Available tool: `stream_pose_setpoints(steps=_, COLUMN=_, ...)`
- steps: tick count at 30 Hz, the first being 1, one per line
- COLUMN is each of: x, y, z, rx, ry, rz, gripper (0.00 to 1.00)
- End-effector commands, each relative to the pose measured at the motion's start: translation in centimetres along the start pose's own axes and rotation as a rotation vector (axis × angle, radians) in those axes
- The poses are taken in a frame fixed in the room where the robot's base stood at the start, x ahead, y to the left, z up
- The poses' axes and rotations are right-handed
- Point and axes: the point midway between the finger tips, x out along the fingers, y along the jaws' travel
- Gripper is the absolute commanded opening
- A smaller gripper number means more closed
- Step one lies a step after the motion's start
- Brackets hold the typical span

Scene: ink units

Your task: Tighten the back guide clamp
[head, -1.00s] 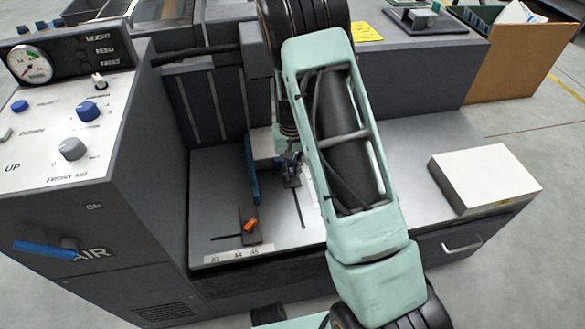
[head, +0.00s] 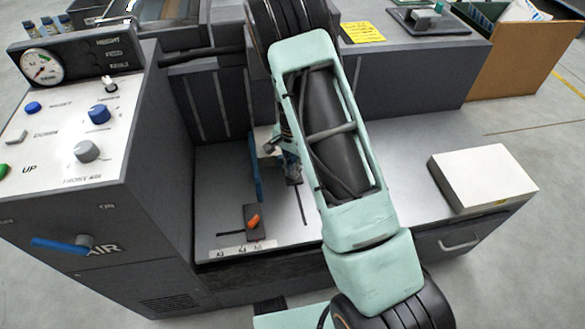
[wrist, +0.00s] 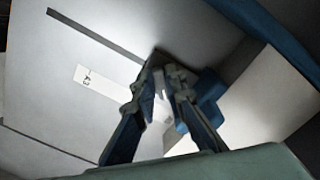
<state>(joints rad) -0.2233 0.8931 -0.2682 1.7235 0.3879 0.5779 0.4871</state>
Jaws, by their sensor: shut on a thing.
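My gripper (head: 290,168) is low over the grey feed table (head: 225,190), partly hidden by my arm in the head view. In the wrist view its fingers (wrist: 163,85) are closed together on a small part of the back guide clamp. The clamp's dark body (wrist: 153,62) shows just beyond the fingertips; its lever is mostly hidden, so its angle cannot be told. In the head view the dark clamp base (head: 293,181) sits at the far end of a slot. The blue guide (head: 256,175) stands to its left. The front clamp (head: 253,222) has an orange lever and sits nearer the front edge.
A control console (head: 75,150) with knobs and a gauge stands at the left. A white stack (head: 483,177) lies on the table's right part. The dark machine wall (head: 205,100) closes the back. In the wrist view a white block (wrist: 265,100) is close on the right.

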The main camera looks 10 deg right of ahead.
Motion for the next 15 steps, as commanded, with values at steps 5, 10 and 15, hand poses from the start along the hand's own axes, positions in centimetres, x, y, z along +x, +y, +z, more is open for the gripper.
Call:
stream_pose_setpoints(steps=5, x=-0.1, y=-0.1, z=-0.08, rx=0.031, ry=0.002, rz=-0.002, gripper=0.0)
stream_pose_setpoints(steps=10, x=-0.08, y=-0.11, z=-0.09, rx=0.038, ry=0.002, rz=-0.002, gripper=0.0)
stream_pose_setpoints(steps=15, x=-0.07, y=-0.11, z=-0.09, rx=0.039, ry=0.002, rz=-0.002, gripper=0.0)
